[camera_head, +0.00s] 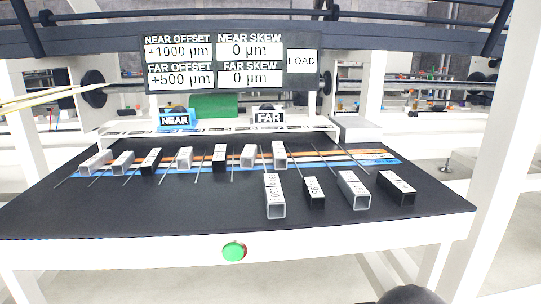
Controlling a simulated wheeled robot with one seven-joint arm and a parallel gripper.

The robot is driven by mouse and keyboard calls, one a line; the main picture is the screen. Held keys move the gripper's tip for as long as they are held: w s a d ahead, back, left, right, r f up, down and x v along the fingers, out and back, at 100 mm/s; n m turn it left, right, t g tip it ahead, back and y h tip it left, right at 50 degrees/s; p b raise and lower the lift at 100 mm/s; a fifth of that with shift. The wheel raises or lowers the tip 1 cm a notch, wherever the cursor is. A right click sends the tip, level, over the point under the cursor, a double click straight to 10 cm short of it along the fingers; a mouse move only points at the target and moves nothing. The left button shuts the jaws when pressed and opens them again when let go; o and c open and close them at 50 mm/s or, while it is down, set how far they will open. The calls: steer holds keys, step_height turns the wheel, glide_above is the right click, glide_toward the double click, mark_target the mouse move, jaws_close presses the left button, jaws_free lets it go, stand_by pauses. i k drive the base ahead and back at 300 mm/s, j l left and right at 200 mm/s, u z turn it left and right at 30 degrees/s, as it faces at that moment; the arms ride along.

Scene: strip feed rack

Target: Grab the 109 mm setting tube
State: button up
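Several square setting tubes lie on the black table (100,210). In the front row are a grey tube (275,210), a black tube (316,200), a wider grey tube (358,203) and a wider black tube (397,198). Each has a label on top. The print is too small to read surely, so I cannot tell which one is the 109 mm tube. Behind them is a row of shorter-looking grey and black tubes, such as a grey one (279,155) and a black one (219,157). My gripper is not in view.
Thin rods and orange and blue strips (330,161) run across the table. A green button (234,252) is on the white front edge. NEAR (174,121) and FAR (268,117) signs stand behind, under an offset display board (230,62). The table's front left is clear.

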mark_target(401, 193)
steer(key=j+z, duration=0.1)
steer(key=z, duration=0.3)
steer(key=j+z, duration=0.1)
steer(key=z, duration=0.3)
steer(key=k+j+z, duration=0.1)
steer(key=z, duration=0.35)
steer(key=j+z, duration=0.1)
steer(key=z, duration=0.3)
steer(key=k+j, duration=0.25)
steer(key=k, duration=0.1)
